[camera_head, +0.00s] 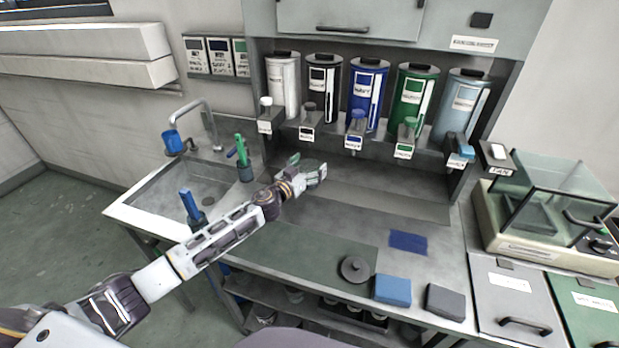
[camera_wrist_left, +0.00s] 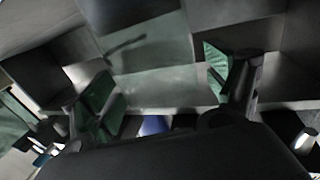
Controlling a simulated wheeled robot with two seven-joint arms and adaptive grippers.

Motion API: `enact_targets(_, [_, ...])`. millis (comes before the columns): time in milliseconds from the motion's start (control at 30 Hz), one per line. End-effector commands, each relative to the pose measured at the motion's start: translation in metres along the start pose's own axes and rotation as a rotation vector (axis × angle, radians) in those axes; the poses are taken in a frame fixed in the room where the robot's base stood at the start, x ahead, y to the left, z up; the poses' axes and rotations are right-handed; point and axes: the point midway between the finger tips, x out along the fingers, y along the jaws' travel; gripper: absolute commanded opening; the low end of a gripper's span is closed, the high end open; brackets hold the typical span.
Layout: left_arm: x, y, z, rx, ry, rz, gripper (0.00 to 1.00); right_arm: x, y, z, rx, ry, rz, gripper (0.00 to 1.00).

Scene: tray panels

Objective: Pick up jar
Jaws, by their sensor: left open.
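A clear, faintly green shape, seemingly a glass jar (camera_head: 311,164), stands at the back of the counter below the dispensers. It is small and partly hidden, so its outline is unclear. My left gripper (camera_head: 307,167) is open around or just in front of it; I cannot tell whether they touch. In the left wrist view, the two green-padded fingers (camera_wrist_left: 168,90) are spread apart, and a pale see-through shape, likely the jar (camera_wrist_left: 145,50), shows between and beyond them. My right gripper is not in view.
Several dispenser canisters (camera_head: 368,95) stand on a shelf above. A sink (camera_head: 180,190) is at left and a glass-walled box (camera_head: 555,195) at right. A round grey lid (camera_head: 354,268), a blue block (camera_head: 393,290) and a dark block (camera_head: 445,301) lie near the front edge.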

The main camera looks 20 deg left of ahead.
Motion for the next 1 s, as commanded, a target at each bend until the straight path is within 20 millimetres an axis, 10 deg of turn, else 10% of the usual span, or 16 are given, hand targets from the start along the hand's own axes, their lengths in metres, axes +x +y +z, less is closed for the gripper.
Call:
enact_targets(467, [0.0002,0.0000,0.0004,0.000,-0.001,0.000,0.86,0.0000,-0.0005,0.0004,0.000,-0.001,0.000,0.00])
enact_targets(1000, [0.0001,0.0000,0.0005,0.000,-0.001,0.000,0.16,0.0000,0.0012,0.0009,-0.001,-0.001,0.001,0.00])
